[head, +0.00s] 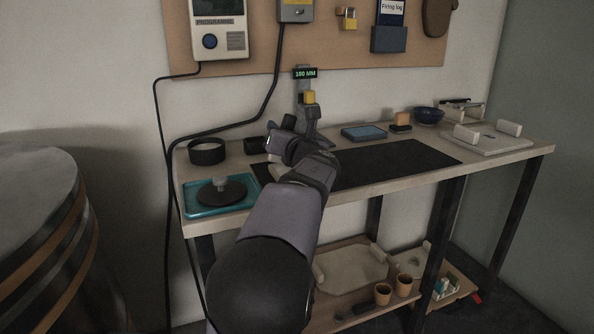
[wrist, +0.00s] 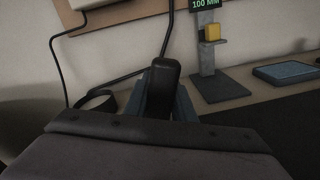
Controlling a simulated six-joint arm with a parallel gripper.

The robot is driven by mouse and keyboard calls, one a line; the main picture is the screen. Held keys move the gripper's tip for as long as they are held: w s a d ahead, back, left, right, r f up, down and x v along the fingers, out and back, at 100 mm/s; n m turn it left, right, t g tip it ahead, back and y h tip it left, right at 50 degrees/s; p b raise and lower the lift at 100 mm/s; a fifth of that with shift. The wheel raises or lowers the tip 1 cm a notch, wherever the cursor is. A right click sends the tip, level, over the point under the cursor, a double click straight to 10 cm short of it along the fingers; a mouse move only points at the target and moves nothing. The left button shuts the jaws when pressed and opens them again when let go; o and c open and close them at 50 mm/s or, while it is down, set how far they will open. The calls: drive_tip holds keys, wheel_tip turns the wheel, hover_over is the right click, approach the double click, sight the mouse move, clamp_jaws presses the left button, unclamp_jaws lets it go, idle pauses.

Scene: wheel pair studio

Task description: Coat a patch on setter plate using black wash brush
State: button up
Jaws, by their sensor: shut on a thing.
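My gripper (head: 284,138) is over the left half of the workbench, with its jaws shut on a thick black upright piece. This piece stands between the two blue-grey fingers in the wrist view (wrist: 162,88) and looks like the handle of the black wash brush. Its bristle end is hidden. A pale flat slab (head: 490,146) with white blocks on it, which looks like the setter plate, lies at the right end of the bench, far from my gripper. I cannot see any coated patch on it.
A teal tray (head: 196,210) with a dark disc and a black round dish (head: 207,152) are at the left. A gauge stand (head: 305,110) is behind my gripper. A black mat (head: 395,165) is bare mid-bench.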

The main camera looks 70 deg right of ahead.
drive_tip(key=shift+f, duration=0.1)
drive_tip(key=shift+r+b+v, duration=0.2)
drive_tip(key=shift+b+v, duration=0.4)
drive_tip(key=shift+v, duration=1.65)
drive_tip(key=shift+s, duration=0.1)
drive_tip(key=shift+b+v, duration=0.6)
drive_tip(key=shift+v, duration=1.55)
drive_tip(key=shift+s+f, duration=0.1)
drive_tip(key=shift+f, duration=0.05)
drive_tip(key=shift+d, duration=0.15)
drive_tip(key=shift+x, duration=2.2)
drive_tip(key=shift+f, duration=0.25)
